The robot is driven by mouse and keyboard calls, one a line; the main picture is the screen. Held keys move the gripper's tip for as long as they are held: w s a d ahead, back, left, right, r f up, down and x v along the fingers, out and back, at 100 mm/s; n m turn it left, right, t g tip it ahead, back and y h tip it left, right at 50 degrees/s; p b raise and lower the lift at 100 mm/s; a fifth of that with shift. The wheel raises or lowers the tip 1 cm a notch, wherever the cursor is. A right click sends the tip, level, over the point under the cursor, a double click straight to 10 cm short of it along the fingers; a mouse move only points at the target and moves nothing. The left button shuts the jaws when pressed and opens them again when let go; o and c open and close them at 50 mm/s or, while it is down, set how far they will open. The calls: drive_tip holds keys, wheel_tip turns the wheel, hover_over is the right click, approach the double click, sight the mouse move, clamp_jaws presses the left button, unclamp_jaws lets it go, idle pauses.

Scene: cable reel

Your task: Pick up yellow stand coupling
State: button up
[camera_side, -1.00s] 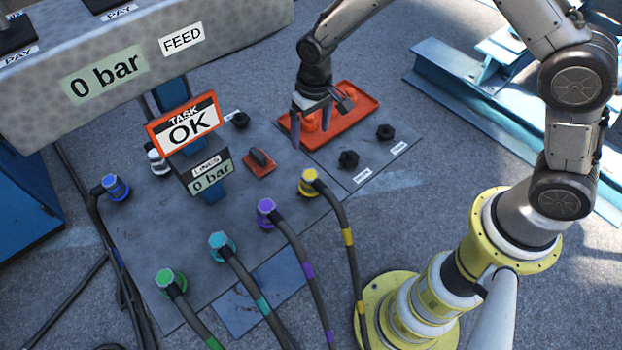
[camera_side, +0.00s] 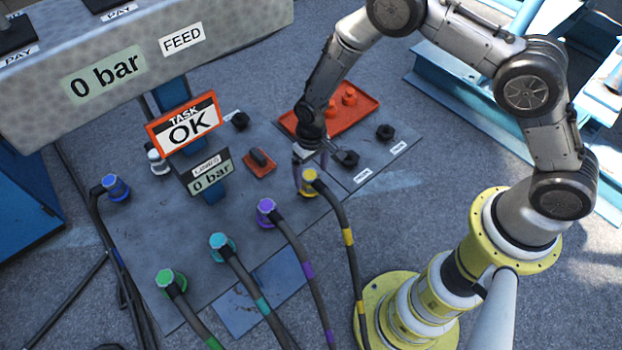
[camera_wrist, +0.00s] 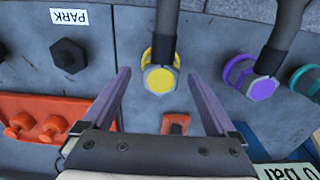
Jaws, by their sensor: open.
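The yellow coupling (camera_side: 309,182) sits on the grey floor plate at the end of a hose with a yellow band. In the wrist view the two fingers of my gripper (camera_wrist: 160,75) appear on either side of the coupling, with gaps between. Contact cannot be told.
The purple coupling (camera_side: 266,207) stands left of the yellow one, then teal (camera_side: 219,242) and green (camera_side: 168,279). A black PARK post (camera_wrist: 69,56) is close by. A red tray (camera_side: 357,117) with orange pieces lies behind. A red-based switch (camera_side: 259,164) is left.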

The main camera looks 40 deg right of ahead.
drive_tip(key=shift+f, duration=1.45)
drive_tip(key=shift+c, duration=0.3)
clamp_jaws()
